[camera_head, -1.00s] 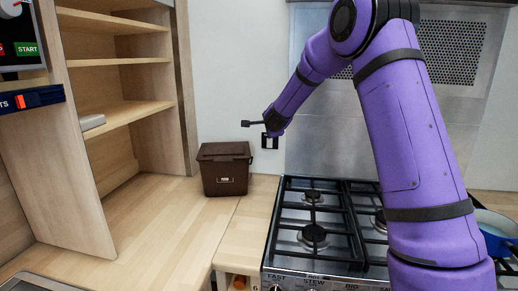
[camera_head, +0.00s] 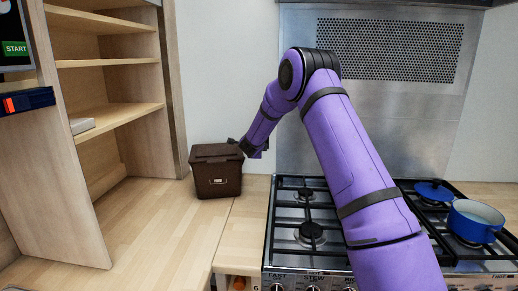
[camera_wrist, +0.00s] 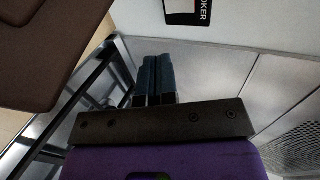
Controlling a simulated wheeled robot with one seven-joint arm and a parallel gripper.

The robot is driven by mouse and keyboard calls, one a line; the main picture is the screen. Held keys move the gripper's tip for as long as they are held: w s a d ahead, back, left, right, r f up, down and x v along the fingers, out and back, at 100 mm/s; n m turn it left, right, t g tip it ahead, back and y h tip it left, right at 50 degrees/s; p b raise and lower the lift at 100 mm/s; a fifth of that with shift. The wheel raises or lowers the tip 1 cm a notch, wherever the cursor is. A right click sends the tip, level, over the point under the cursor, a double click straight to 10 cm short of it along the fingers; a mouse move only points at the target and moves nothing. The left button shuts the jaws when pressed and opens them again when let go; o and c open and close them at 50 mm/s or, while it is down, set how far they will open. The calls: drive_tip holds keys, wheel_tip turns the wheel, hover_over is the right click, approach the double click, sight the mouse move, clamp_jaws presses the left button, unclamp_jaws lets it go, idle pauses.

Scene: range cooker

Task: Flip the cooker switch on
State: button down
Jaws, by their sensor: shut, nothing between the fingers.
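The cooker switch (camera_wrist: 188,12) shows at the top edge of the wrist view as a white and black plate on the wall with part of the word "COOKER". Its upper part is cut off, so I cannot tell its on or off position. In the head view my arm hides it. My gripper (camera_wrist: 153,75) is shut and empty, with two dark fingers side by side, apart from the plate in the wrist picture. In the head view my gripper (camera_head: 234,142) is small and dark by the wall, just above the bin's right side. Whether it touches the wall cannot be told.
A brown lidded bin (camera_head: 217,180) stands on the wooden counter (camera_head: 165,225), close to my gripper. The gas hob (camera_head: 290,215) lies to the right, with a blue pot (camera_head: 475,222). A steel splashback (camera_head: 390,120) rises behind it. Wooden shelves (camera_head: 115,112) stand at left.

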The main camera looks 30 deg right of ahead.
drive_tip(key=r+x, duration=0.1)
drive_tip(key=x, duration=1.3)
drive_tip(key=shift+w+d, duration=0.15)
drive_tip(key=shift+w, duration=0.05)
drive_tip(key=shift+w, duration=0.1)
drive_tip(key=shift+d+r, duration=0.1)
drive_tip(key=shift+r, duration=0.9)
